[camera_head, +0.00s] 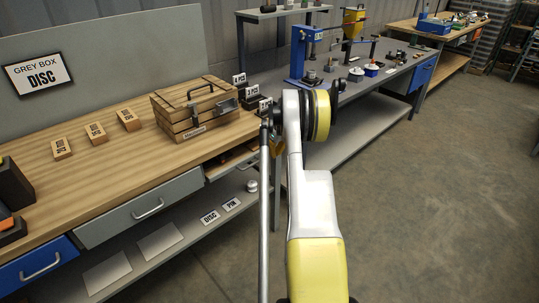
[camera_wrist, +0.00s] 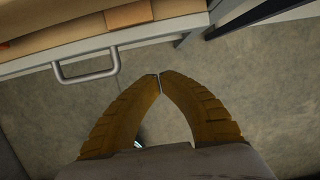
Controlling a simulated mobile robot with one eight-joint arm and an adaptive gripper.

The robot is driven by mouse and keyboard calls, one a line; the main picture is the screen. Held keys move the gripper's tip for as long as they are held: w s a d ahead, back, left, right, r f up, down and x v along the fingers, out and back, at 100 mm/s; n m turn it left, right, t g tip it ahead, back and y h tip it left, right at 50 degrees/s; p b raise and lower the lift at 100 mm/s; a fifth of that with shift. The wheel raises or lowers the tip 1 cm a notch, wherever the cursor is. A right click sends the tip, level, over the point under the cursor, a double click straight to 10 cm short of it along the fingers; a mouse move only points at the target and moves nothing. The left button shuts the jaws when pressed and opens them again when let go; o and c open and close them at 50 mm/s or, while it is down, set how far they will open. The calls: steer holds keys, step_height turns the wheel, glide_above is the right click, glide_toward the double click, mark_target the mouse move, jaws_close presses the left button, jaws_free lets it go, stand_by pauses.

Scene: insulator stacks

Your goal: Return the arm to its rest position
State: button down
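My arm, with white and yellow links, reaches forward through the middle of the head view. My gripper (camera_wrist: 160,80) shows in the wrist view as two ribbed yellow-brown fingers. Their tips meet, and nothing is visible between them. The gripper hangs over the grey floor, in front of a drawer with a metal handle (camera_wrist: 86,66). In the head view my gripper is mostly hidden behind the arm links, beside the right end of the wooden workbench (camera_head: 95,176).
A wooden chest (camera_head: 196,108) and small labelled blocks (camera_head: 95,132) stand on the workbench. A grey drawer (camera_head: 143,208) and a blue drawer (camera_head: 40,268) sit below. A second bench (camera_head: 356,142) with a blue press (camera_head: 304,57) stands behind the arm. Floor at right is clear.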

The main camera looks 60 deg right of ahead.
steer(key=p+v, duration=0.2)
steer(key=v, duration=0.7)
steer(key=shift+w+p, duration=0.3)
steer(key=shift+p, duration=0.1)
steer(key=shift+r, duration=0.1)
steer(key=w+a+r+n, duration=0.3)
steer(key=a+r+n, duration=0.2)
steer(key=a+r, duration=0.3)
steer(key=w+a+r+n, duration=0.4)
steer(key=a+r+n, duration=0.15)
steer(key=a, duration=0.45)
steer(key=s+a+r+n+t, duration=0.1)
steer(key=a+r+n, duration=0.3)
steer(key=a, duration=0.4)
steer(key=s+a+r+n+t, duration=0.1)
steer(key=a+r+n, duration=0.3)
steer(key=a, duration=0.4)
steer(key=s+a+r+n, duration=0.1)
steer(key=s+a+n, duration=0.25)
steer(key=a, duration=0.35)
steer(key=s+a+r+n, duration=0.2)
steer(key=s+a+n, duration=0.1)
steer(key=a+n, duration=0.3)
steer(key=s+a+f+n+t, duration=0.2)
steer(key=s+a+f+n, duration=0.2)
steer(key=s+a+n, duration=0.6)
steer(key=s+a, duration=0.1)
steer(key=a, duration=0.1)
steer(key=shift+s+a+n+y, duration=0.15)
steer(key=shift+a+n+y, duration=0.15)
